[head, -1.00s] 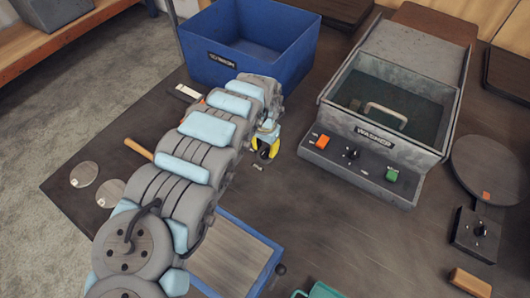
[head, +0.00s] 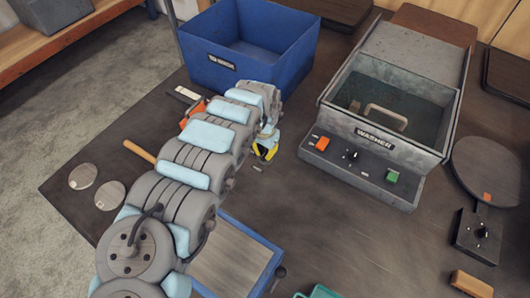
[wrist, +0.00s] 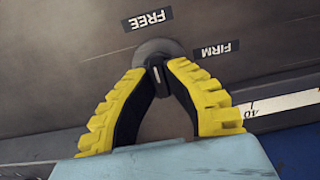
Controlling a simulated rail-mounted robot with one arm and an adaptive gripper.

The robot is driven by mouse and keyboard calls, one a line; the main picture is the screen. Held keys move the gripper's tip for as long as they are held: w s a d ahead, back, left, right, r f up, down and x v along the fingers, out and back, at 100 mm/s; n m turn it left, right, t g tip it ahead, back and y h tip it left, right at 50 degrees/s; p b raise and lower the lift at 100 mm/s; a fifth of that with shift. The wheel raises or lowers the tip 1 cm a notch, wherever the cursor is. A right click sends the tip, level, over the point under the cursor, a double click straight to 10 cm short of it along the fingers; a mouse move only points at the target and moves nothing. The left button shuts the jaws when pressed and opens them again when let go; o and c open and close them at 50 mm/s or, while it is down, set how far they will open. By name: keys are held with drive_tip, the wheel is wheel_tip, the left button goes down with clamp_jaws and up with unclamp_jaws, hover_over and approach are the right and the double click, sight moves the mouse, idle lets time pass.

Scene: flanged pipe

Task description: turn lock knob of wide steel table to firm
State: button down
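The wide steel table (head: 330,235) is the dark worktop under my arm. Its lock knob (wrist: 158,72), a dark bar with a pale pointer line on a grey round base, shows in the wrist view. The upside-down labels FREE (wrist: 147,20) and FIRM (wrist: 216,50) lie above it and to its right. The pointer line runs nearly upright in the picture, not clearly at either label. My gripper (wrist: 163,68) has its yellow-and-black fingertips closed against both sides of the knob. In the head view, my gripper (head: 265,152) is low at the tabletop, and the knob is hidden there.
A blue bin (head: 235,70) stands behind my gripper. A grey washer (head: 350,165) with an orange and a green button is to the right. A blue-framed plate (head: 235,262) lies in front. Clear tabletop lies between the gripper and the washer.

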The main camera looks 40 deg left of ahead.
drive_tip(key=shift+p, duration=0.35)
drive_tip(key=m+p, duration=0.2)
drive_tip(key=p, duration=0.1)
drive_tip(key=shift+d+r+m, duration=0.1)
drive_tip(key=shift+r+m, duration=0.1)
drive_tip(key=shift+m, duration=0.2)
drive_tip(key=m+p, duration=0.3)
drive_tip(key=m, duration=0.2)
drive_tip(key=shift+f+p, duration=0.15)
drive_tip(key=shift+p, duration=0.25)
drive_tip(key=m+p, duration=0.1)
drive_tip(key=m, duration=0.3)
drive_tip(key=shift+m, duration=0.4)
drive_tip(key=m, duration=0.5)
drive_tip(key=shift+f, duration=0.1)
drive_tip(key=shift+m, duration=0.3)
drive_tip(key=c, duration=1.1)
unclamp_jaws()
